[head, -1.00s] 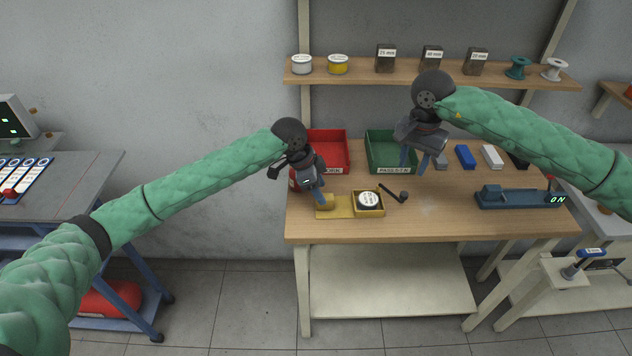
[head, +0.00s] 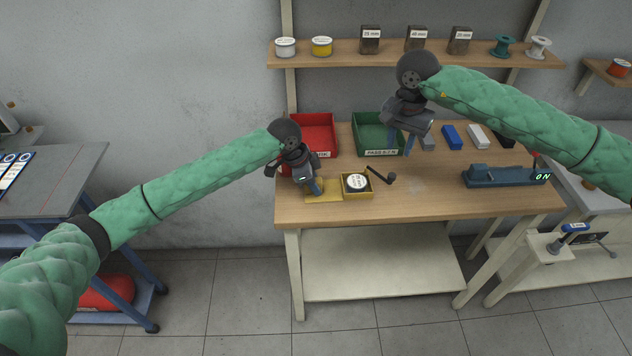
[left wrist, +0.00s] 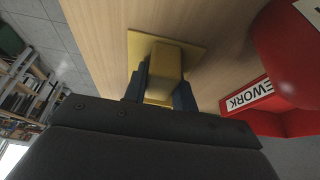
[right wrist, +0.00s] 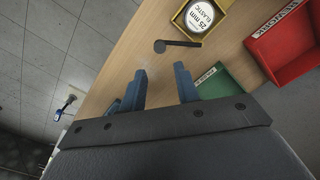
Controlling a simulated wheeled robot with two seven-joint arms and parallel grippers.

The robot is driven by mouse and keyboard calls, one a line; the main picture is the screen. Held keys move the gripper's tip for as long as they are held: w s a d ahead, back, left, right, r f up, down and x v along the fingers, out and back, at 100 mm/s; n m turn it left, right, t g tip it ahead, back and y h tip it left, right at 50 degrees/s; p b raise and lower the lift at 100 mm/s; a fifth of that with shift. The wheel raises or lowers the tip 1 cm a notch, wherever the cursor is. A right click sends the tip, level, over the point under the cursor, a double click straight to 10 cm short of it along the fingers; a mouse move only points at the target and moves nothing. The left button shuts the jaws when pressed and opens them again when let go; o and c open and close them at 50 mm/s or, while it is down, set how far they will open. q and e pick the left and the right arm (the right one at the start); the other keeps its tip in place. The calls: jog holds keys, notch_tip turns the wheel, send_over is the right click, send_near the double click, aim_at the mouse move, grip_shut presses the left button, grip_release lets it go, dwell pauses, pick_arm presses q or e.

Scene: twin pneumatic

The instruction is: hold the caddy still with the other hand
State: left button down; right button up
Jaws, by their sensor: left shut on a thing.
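The yellow caddy (head: 325,197) sits flat on the wooden bench. Its open box holds a white-labelled roll (head: 357,182), marked 25 mm elastic in the right wrist view (right wrist: 199,16). A dark crank-like handle (head: 383,177) sticks out at its right side. My left gripper (head: 316,187) is down at the caddy's left end. In the left wrist view its fingers are shut on the caddy's upright yellow block (left wrist: 168,68), above its flat plate (left wrist: 190,52). My right gripper (head: 409,146) is open and empty above the bench, right of the caddy; its spread fingers show in the right wrist view (right wrist: 160,88).
A red bin (head: 318,121) and a green bin (head: 376,119) stand behind the caddy. Blue and white blocks (head: 452,137) lie right of the green bin. A blue device (head: 505,177) reading ON stands at the right. The bench front is clear.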

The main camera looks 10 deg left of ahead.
grip_shut()
jog(key=w+d+f+m+g+y, duration=0.1)
jog(key=w+d+m+y, duration=0.1)
jog(key=d+m+y, duration=0.2)
jog(key=w+d+f+m+g+y, duration=0.1)
jog(key=d+m+y, duration=0.3)
jog(key=d, duration=0.6)
jog(key=shift+w+d+f+m+g+y, duration=0.35)
jog(key=shift+w+f, duration=0.2)
jog(key=shift+w, duration=0.35)
jog(key=shift+a, duration=0.1)
